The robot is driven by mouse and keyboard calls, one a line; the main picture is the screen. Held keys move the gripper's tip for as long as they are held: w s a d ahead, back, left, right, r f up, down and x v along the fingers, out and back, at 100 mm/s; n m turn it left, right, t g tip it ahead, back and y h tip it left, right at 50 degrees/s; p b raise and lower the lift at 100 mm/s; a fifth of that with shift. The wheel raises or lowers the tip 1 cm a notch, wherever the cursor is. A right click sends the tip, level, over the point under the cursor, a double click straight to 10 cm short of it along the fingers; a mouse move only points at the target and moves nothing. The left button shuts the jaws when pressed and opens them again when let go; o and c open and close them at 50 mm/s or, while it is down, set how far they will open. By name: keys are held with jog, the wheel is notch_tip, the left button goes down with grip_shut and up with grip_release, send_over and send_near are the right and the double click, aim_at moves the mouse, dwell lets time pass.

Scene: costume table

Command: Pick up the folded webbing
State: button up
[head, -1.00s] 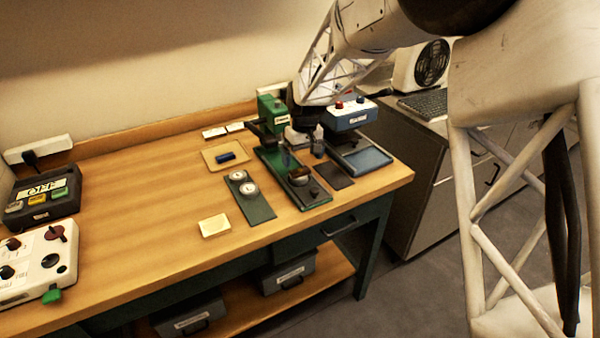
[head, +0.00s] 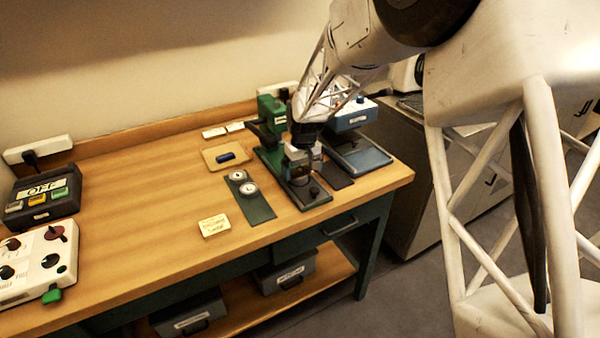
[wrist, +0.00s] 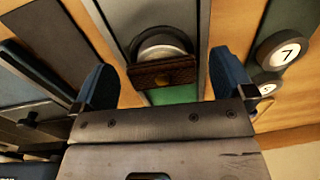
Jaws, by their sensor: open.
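The folded webbing (wrist: 163,72) shows in the wrist view as a small dark brown, textured piece with a brass-coloured spot. It lies at a round metal cup (wrist: 160,42) on the green press's base. My gripper (wrist: 163,84) is open, with one blue finger on each side of the webbing and a visible gap to each. I cannot tell how far above the webbing the fingertips are. In the head view my gripper (head: 301,175) is over the front of the green press (head: 271,113), and the webbing cannot be made out there.
A dark green plate with two round dials (head: 249,189) lies just left of the press. A blue and white device (head: 352,115) stands to its right. A tan tray (head: 225,158) with a blue item and a lettered cream block (head: 214,226) lie farther left. The table's left middle is clear.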

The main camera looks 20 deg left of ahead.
aim_at(301, 171)
dwell(0.5)
jog(key=c, duration=1.1)
jog(key=shift+r, duration=0.7)
notch_tip(301, 171, up, 2)
jog(key=shift+r, duration=0.1)
jog(key=s+d, duration=0.2)
jog(key=s, duration=0.2)
jog(key=s+d+r, duration=0.1)
jog(key=s+d, duration=0.2)
jog(key=s, duration=0.2)
jog(key=s+d, duration=0.2)
jog(key=s, duration=0.3)
jog(key=shift+d+r, duration=0.2)
jog(key=shift+d, duration=0.2)
